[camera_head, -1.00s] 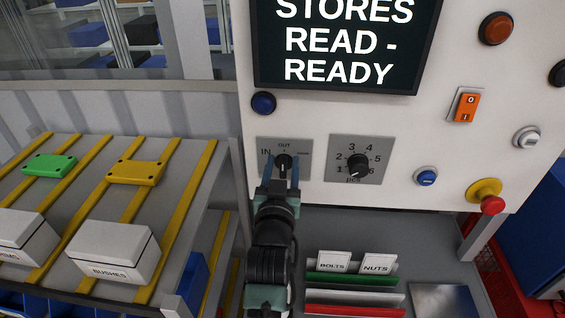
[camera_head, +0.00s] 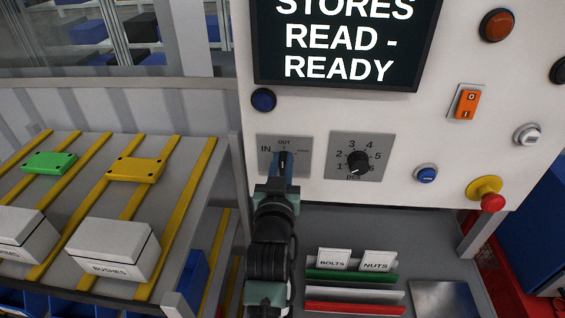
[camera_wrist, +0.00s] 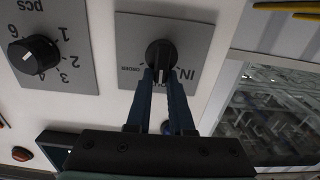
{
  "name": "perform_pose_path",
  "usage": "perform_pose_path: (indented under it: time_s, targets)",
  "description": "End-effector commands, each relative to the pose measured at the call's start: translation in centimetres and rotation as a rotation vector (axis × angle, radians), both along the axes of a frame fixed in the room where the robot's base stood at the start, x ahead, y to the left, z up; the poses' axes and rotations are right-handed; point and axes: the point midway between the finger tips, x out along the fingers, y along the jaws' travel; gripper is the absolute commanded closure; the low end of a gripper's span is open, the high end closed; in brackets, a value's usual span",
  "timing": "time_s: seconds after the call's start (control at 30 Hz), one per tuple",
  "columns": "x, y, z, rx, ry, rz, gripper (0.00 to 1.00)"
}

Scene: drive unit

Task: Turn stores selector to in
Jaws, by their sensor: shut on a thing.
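The stores selector is a black knob on a grey plate (camera_head: 267,165) marked IN at left and OUT at top. In the wrist view the selector knob (camera_wrist: 161,56) shows at the fingertips, with its plate (camera_wrist: 128,40) behind it. In the head view my gripper (camera_head: 281,168) covers most of the knob. My gripper (camera_wrist: 162,75) is shut on the knob, its blue fingers on either side of it. The knob's pointer appears to be along the OUT direction. The screen (camera_head: 345,45) reads STORES READ - READY.
A second black knob (camera_head: 358,162) with numbers and pcs sits to the right. A blue button (camera_head: 263,100) is above the selector. An orange switch (camera_head: 467,104) and a red stop button (camera_head: 493,202) are further right. A shelf with boxes (camera_head: 105,248) stands at left.

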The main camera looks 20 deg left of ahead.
Motion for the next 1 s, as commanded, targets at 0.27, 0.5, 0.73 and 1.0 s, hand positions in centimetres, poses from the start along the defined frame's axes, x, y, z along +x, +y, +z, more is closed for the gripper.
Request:
perform_pose_path:
  time_s: [0.27,0.5,0.73,1.0]
  targets:
    - [-0.1,0.2,-0.3,-0.140,-0.038,-0.001,1.00]
    - [-0.2,0.6,-0.4,-0.348,-0.097,-0.001,1.00]
    - [-0.3,1.0,-0.6,-0.556,-0.157,0.000,1.00]
    - [-0.4,1.3,-0.8,-0.777,-0.219,-0.001,1.00]
